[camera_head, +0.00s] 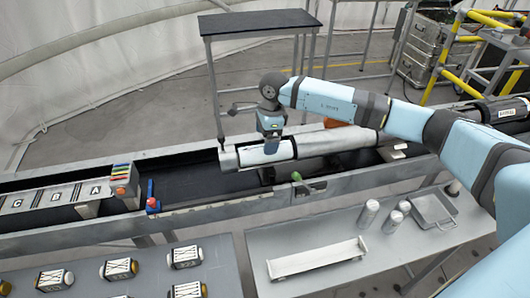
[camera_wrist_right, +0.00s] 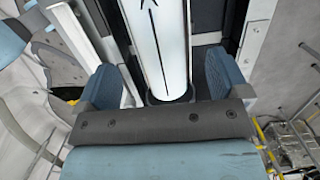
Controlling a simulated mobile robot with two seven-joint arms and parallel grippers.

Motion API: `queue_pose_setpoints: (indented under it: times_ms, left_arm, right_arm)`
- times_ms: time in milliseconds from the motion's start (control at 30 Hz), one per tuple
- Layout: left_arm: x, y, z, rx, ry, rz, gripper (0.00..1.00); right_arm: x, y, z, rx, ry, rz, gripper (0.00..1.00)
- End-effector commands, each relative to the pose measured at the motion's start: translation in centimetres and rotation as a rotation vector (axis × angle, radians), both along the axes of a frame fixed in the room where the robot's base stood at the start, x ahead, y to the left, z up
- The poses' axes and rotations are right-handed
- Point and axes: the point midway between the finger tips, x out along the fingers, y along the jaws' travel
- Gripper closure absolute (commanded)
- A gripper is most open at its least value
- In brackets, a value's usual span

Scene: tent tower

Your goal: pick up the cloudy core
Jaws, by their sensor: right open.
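The cloudy core, as I take it, is a whitish cylinder (camera_head: 258,156) lying at the left end of a long silver tube (camera_head: 335,141) on the dark conveyor. In the right wrist view the whitish cylinder (camera_wrist_right: 160,45) has a thin black line and mark along it and a dark ring at its near end. My right gripper (camera_head: 271,142) is over the cylinder, pointing down. In the right wrist view its two blue fingers (camera_wrist_right: 165,80) are apart, one on each side of the cylinder. My left gripper is not in view.
A small dark-topped stand (camera_head: 260,22) rises behind the conveyor. A grey table (camera_head: 330,225) in front holds a white tray (camera_head: 317,258), several silver cylinders (camera_head: 392,221) and a metal pan (camera_head: 434,209). Several marked blocks (camera_head: 185,256) lie on the left table.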

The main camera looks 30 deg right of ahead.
Motion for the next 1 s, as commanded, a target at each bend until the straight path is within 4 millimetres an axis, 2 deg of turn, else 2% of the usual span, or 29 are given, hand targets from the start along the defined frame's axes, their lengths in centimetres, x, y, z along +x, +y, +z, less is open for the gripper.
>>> queue_pose_setpoints:
  times_ms: [400,633,900,933,1000]
  left_arm:
    - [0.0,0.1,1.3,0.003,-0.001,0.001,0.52]
    - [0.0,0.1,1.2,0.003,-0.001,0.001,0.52]
    - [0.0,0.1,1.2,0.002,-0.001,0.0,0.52]
    - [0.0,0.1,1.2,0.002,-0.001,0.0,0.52]
    - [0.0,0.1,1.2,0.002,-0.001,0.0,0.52]
  right_arm:
    - [0.0,0.3,-4.9,0.0,0.002,-0.001,0.07]
    - [0.0,0.3,-5.1,0.0,0.001,0.0,0.09]
    - [0.0,0.3,-5.1,0.0,0.001,0.0,0.71]
    - [0.0,0.3,-5.1,0.0,0.001,0.0,0.76]
    - [0.0,0.3,-5.1,0.0,0.001,0.0,0.76]
